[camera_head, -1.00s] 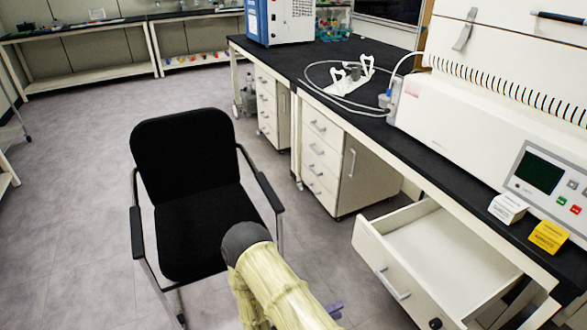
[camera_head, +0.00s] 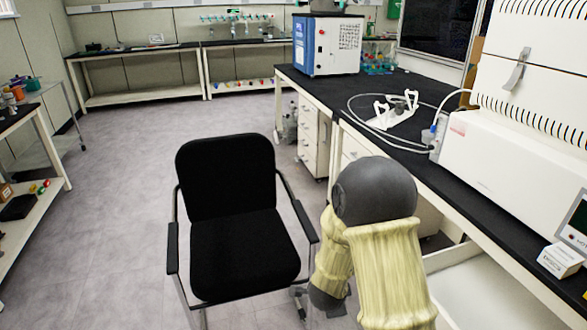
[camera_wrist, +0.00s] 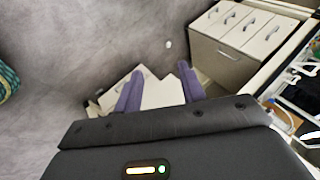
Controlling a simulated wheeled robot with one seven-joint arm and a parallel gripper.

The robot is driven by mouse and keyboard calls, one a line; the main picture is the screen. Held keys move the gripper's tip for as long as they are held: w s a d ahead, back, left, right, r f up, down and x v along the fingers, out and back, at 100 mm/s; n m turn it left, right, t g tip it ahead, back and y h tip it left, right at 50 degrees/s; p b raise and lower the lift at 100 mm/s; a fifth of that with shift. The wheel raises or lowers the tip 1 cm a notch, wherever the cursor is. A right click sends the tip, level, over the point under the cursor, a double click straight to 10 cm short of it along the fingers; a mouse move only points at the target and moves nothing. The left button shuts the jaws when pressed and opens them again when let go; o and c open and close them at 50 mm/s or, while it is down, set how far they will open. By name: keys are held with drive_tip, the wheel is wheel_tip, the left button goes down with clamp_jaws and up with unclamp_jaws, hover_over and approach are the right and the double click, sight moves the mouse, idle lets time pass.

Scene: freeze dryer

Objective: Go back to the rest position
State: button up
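My gripper (camera_wrist: 158,84) shows in the wrist view with its two purple fingers apart. A pale surface lies beyond the fingers; I cannot tell whether anything touches them. In the head view my arm, with a dark rounded joint and pale cover, reaches up at the lower right, and the fingers are not clearly visible there. The arm stands between the black chair and the bench, in front of the open drawer (camera_head: 478,292). The white freeze dryer (camera_head: 510,165) sits on the black bench at the right.
A black chair (camera_head: 240,245) stands close left of my arm. The black-topped bench (camera_head: 318,88) runs along the right, with a white rack (camera_head: 393,110) and looped tubing. A white box (camera_head: 560,260) sits near its edge. Open grey floor (camera_head: 110,190) lies left of the chair.

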drive_tip(key=s+d+r+n+g+y, duration=0.1)
drive_tip(key=s+d+r+n+g, duration=0.1)
drive_tip(key=s+r+n, duration=0.5)
drive_tip(key=s+d+r+n+g+y, duration=0.25)
drive_tip(key=s+r+n, duration=0.25)
drive_tip(key=s+n, duration=0.5)
drive_tip(key=w+p+v, duration=0.2)
drive_tip(key=p+v, duration=0.9)
drive_tip(key=w+a+r+p+v, duration=0.1)
drive_tip(key=w+p+v, duration=0.1)
drive_tip(key=p+v, duration=0.8)
drive_tip(key=shift+w+a+r+h+p, duration=0.45)
drive_tip(key=shift+r+p, duration=0.05)
drive_tip(key=shift+p, duration=0.2)
drive_tip(key=shift+c, duration=0.4)
